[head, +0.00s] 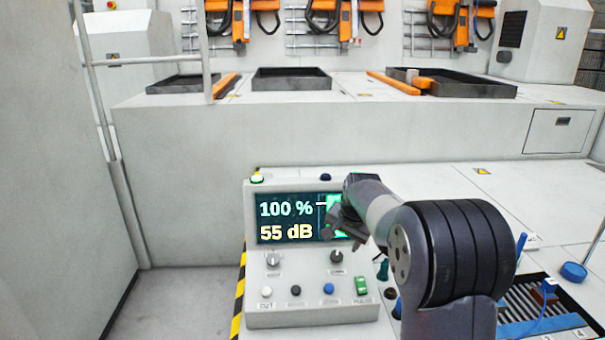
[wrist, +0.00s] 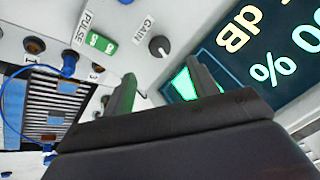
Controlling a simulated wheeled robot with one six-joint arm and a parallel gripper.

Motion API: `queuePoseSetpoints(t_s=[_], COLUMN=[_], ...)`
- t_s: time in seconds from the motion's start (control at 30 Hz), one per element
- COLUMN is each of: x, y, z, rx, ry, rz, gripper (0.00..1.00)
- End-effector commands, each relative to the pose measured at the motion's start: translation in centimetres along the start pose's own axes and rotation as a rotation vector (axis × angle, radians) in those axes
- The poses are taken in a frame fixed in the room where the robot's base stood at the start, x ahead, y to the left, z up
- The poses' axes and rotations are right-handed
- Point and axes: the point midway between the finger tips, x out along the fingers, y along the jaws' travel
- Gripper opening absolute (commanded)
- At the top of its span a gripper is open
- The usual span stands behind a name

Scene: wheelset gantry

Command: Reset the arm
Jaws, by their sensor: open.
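My arm reaches from the lower right of the head view, with my gripper (head: 338,226) in front of the right part of the control panel's screen (head: 285,219). The screen reads "100 %" and "55 dB" and has a green area at its right, partly hidden by my gripper. In the wrist view, my gripper (wrist: 160,88) is open, its two fingers apart with nothing between them. The GAIN knob (wrist: 159,46) and the green PULSE switch (wrist: 102,43) show beyond the fingers.
The panel box (head: 312,312) has several knobs and buttons. A slatted tray with a blue cable (wrist: 12,100) lies beside it. A grey wall (head: 50,180) stands at left; behind is a long bench (head: 300,125) with black trays (head: 291,80) and orange bars.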

Motion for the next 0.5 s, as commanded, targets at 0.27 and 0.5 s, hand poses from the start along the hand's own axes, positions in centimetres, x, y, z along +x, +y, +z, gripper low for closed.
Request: queuePoseSetpoints(t_s=[0.27,0.5], x=[5.5,8.7], y=[0.0,0.0], z=[0.1,0.1], rx=[-0.001,-0.001], ry=[-0.004,-0.002], rz=[0.003,0.001], gripper=[0.56,0.56])
